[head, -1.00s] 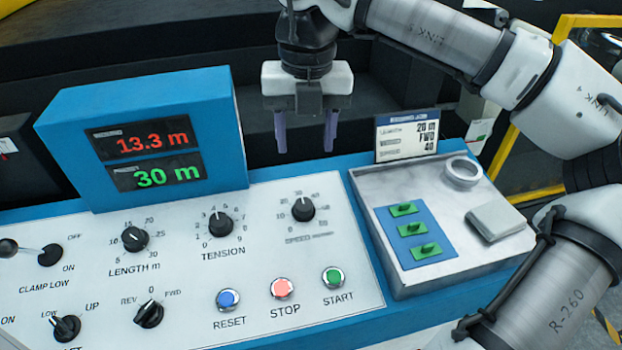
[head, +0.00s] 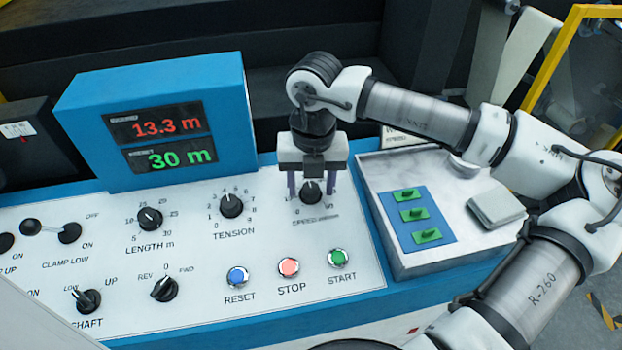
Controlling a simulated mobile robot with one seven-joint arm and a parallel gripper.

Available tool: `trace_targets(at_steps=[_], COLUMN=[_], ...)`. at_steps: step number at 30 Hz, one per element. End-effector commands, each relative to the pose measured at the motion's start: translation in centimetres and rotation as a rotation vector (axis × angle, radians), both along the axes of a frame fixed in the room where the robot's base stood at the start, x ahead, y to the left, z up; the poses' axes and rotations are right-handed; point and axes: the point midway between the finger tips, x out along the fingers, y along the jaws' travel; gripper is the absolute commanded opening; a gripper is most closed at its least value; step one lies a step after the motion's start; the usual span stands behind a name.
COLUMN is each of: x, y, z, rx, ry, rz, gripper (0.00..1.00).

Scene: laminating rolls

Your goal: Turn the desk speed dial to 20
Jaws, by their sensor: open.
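The speed dial (head: 311,196) is a black knob at the right end of the top row on the white panel. The word SPEED shows below it. My gripper (head: 311,188) points down over the dial, its jaws open. One finger is left of the knob and one right; I cannot tell how far down the fingers reach around it or whether they touch. The gripper hides most of the dial's scale, and the pointer's exact setting cannot be read.
The tension dial (head: 231,205) and length dial (head: 150,219) stand to the left. The reset (head: 237,278), stop (head: 289,267) and start (head: 337,258) buttons lie below. A blue display box (head: 230,95) rises behind, and a grey tray (head: 385,225) sits right.

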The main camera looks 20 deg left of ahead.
Motion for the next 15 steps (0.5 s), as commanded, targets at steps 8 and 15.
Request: trace_targets(at_steps=[8, 15], x=[0.00, 0.00], y=[0.01, 0.00], z=[0.00, 0.02], rx=[0.000, 0.000], ry=[0.000, 0.000], rz=[0.000, 0.000], gripper=[0.40, 0.09])
